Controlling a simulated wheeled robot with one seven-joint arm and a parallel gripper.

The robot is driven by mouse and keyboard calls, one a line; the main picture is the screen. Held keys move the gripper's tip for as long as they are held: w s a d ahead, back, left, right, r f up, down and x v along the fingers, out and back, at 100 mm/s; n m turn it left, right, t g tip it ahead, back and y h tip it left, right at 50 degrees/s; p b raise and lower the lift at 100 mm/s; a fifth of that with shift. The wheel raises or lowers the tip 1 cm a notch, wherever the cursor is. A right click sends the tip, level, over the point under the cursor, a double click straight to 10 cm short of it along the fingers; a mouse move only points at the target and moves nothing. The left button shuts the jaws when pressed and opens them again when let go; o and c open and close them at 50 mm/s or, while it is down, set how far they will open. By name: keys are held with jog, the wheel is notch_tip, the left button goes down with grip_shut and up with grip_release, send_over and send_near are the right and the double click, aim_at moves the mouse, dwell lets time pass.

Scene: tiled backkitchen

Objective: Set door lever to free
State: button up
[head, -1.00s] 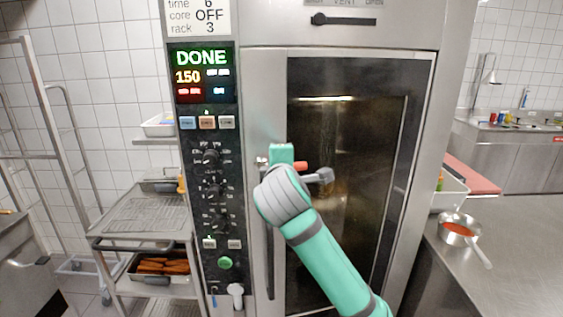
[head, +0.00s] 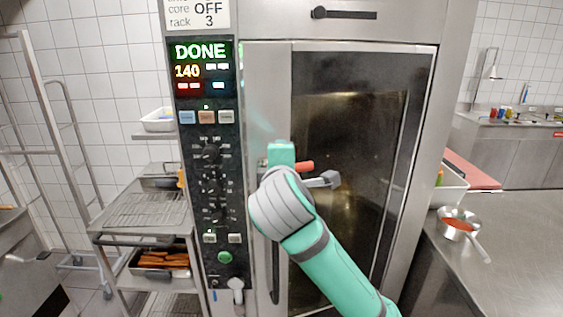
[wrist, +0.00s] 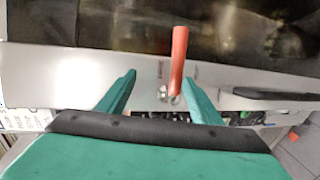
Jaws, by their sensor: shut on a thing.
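The door lever has a red-orange grip (head: 304,167) that points right from the steel door frame of the oven (head: 262,90). In the wrist view the red grip (wrist: 179,55) stands up between my two green fingers, with its small metal pivot near the fingertips. My gripper (wrist: 160,88) is shut on the lever near its base. In the head view my gripper and wrist hide the pivot and part of the frame. The dark glass door (head: 350,120) looks closed against the oven; I cannot tell whether it is slightly ajar.
The control panel (head: 208,150) left of the door reads DONE and 140. A rack trolley (head: 140,215) with trays stands at left. A steel counter (head: 520,225) at right bears a pan (head: 458,226) of red sauce. A long dark door handle (head: 275,270) runs below my wrist.

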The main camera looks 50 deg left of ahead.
jog(key=shift+s+d+r, duration=0.6)
jog(key=shift+s+r, duration=0.1)
jog(key=shift+s, duration=0.1)
jog(key=shift+s+d, duration=0.15)
jog(key=shift+c, duration=0.8)
jog(key=shift+s+d+f, duration=0.1)
jog(key=shift+f, duration=0.2)
